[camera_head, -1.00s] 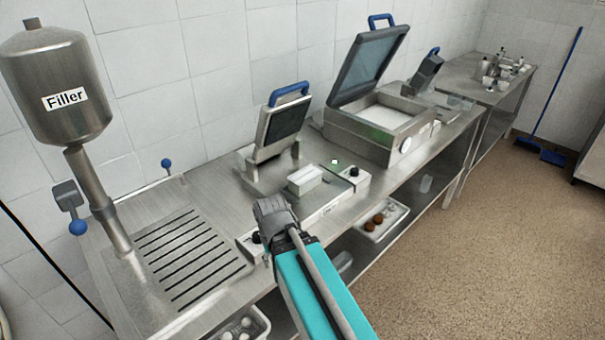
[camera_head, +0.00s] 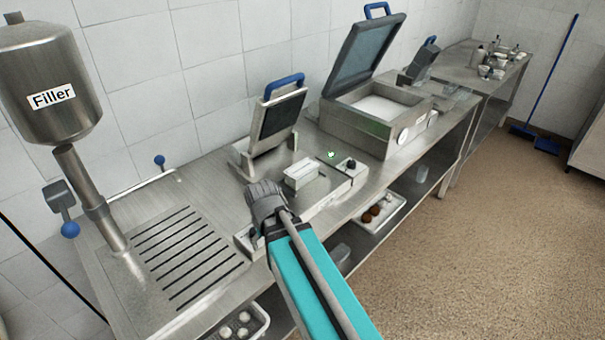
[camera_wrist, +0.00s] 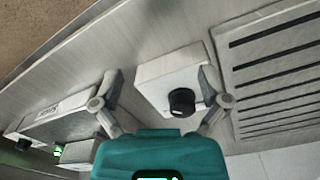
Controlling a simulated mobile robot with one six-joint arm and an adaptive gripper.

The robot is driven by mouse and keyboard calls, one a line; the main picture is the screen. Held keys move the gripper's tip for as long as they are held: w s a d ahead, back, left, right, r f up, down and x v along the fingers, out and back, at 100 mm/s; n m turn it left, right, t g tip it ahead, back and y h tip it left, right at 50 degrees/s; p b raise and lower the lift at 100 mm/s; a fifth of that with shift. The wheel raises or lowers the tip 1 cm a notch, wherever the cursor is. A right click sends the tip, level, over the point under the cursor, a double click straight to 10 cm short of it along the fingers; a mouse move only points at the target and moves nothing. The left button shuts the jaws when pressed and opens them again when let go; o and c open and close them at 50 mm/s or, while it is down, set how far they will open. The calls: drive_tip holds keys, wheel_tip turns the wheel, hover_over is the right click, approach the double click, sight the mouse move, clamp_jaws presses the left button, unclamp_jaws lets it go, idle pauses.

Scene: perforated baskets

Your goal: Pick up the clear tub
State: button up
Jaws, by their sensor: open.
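My gripper (camera_head: 266,203) is above the front edge of the steel counter, left of the tub. In the wrist view its two fingers (camera_wrist: 160,85) are spread apart with nothing held. A small pale, boxy tub (camera_head: 302,174) sits on the counter in front of the tilted sealer; I cannot tell if it is clear. It seems to show in the wrist view as a pale block (camera_wrist: 77,152) at lower left, outside the fingers. A see-through tub (camera_head: 422,173) stands on the lower shelf at right. Another clear container (camera_head: 341,254) on that shelf is partly hidden.
A white control box (camera_wrist: 165,78) with a black knob lies beyond my fingers. The filler (camera_head: 50,95) and slotted drain (camera_head: 187,255) are at left. The tilted sealer (camera_head: 276,122) and open-lidded machine (camera_head: 375,118) stand behind. A tray (camera_head: 388,222) holds brown items on the shelf.

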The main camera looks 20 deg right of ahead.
drive_tip(key=w+d+r+m+t+h+p, duration=0.1)
drive_tip(key=w+d+r+m+p, duration=0.25)
drive_tip(key=w, duration=0.25)
drive_tip(key=w+d+r+m+h+p, duration=0.1)
drive_tip(key=w+d+r+m+p, duration=0.25)
drive_tip(key=w, duration=0.35)
drive_tip(key=m+h+p, duration=0.2)
drive_tip(key=m+p, duration=0.2)
drive_tip(key=m, duration=0.2)
approach(301, 168)
drive_tip(key=shift+s+a+r+t, duration=0.25)
drive_tip(key=shift+a+r+t, duration=0.05)
drive_tip(key=shift+r, duration=0.25)
drive_tip(key=shift+f, duration=0.1)
drive_tip(key=b+x, duration=0.3)
drive_tip(key=b, duration=0.1)
drive_tip(key=shift+f, duration=0.3)
drive_tip(key=b+x, duration=0.4)
drive_tip(key=x, duration=0.1)
drive_tip(key=shift+r, duration=0.1)
drive_tip(key=shift+d, duration=0.1)
drive_tip(key=shift+b+x, duration=2.55)
drive_tip(key=shift+x, duration=0.05)
drive_tip(key=shift+s+d, duration=0.1)
